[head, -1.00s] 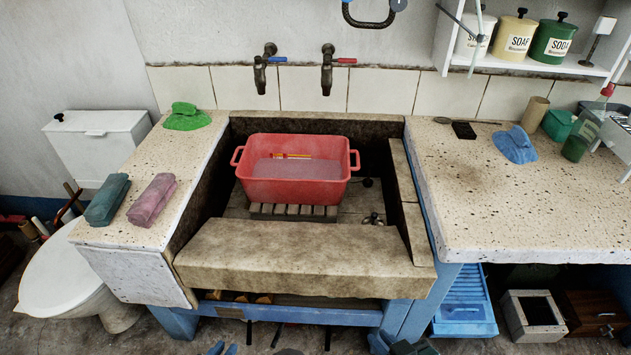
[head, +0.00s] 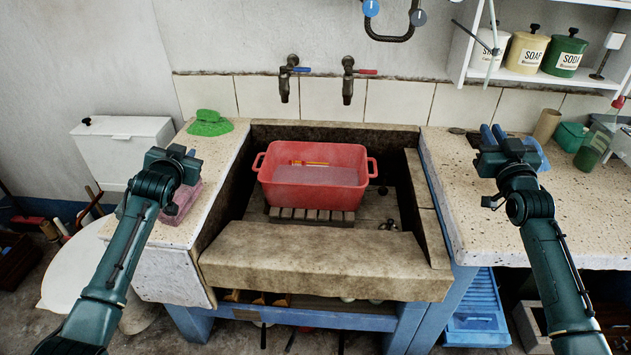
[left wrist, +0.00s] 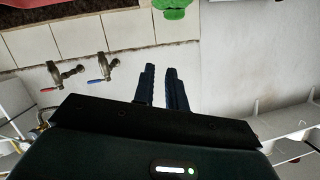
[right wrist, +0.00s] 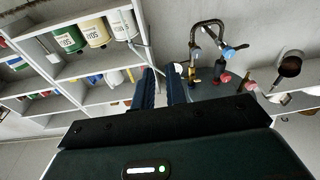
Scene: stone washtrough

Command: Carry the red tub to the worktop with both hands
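The red tub (head: 312,191) sits upright on a slatted rack (head: 311,216) inside the stone trough (head: 323,259). It has a handle at each end and holds cloudy liquid with a red-and-yellow object (head: 309,163) in it. The speckled worktop (head: 480,225) lies right of the trough. My left gripper (head: 182,150) is above the left slab, left of the tub and apart from it. My right gripper (head: 493,132) is above the worktop, well right of the tub. Both grippers are empty, with a narrow gap between their fingers. Neither wrist view shows the whole tub.
The left slab (head: 215,165) bears a green cloth (head: 209,123) and a pink folded cloth (head: 183,201). Two taps (head: 348,80) hang behind the tub. A blue cloth, a brown cup (head: 546,124) and a green bottle (head: 590,150) stand at the worktop's back. Its front part is clear.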

